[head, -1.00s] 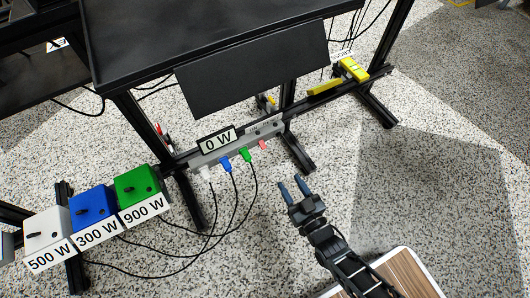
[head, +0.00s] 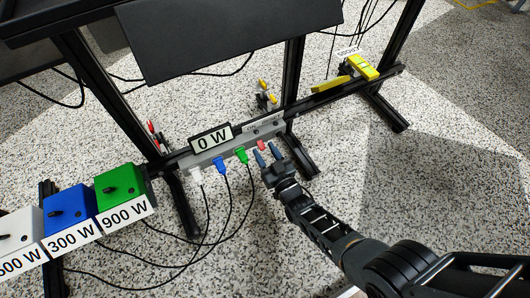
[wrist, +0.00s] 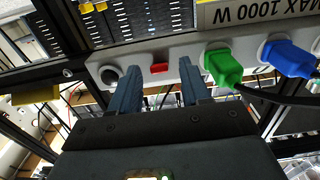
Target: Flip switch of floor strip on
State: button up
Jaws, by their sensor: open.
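The floor strip (head: 227,144) is a grey bar mounted along the low black rail, with white, blue and green plugs in it. Its red switch (head: 262,145) is at the right of the green plug (head: 241,155). In the wrist view the red switch (wrist: 159,69) shows between my two fingers. My gripper (head: 267,153) is open and empty, its fingertips close to the strip on either side of the switch. I cannot tell whether the fingers touch the strip.
Green (head: 122,187), blue (head: 70,207) and white (head: 16,232) boxes labelled 900 W, 300 W and 500 W stand at left. Black cables trail on the floor. A black panel (head: 225,35) overhangs the strip. A yellow device (head: 362,67) sits on the rail at right.

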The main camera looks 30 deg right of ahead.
jog(key=shift+w, duration=0.3)
grip_shut()
dwell(0.3)
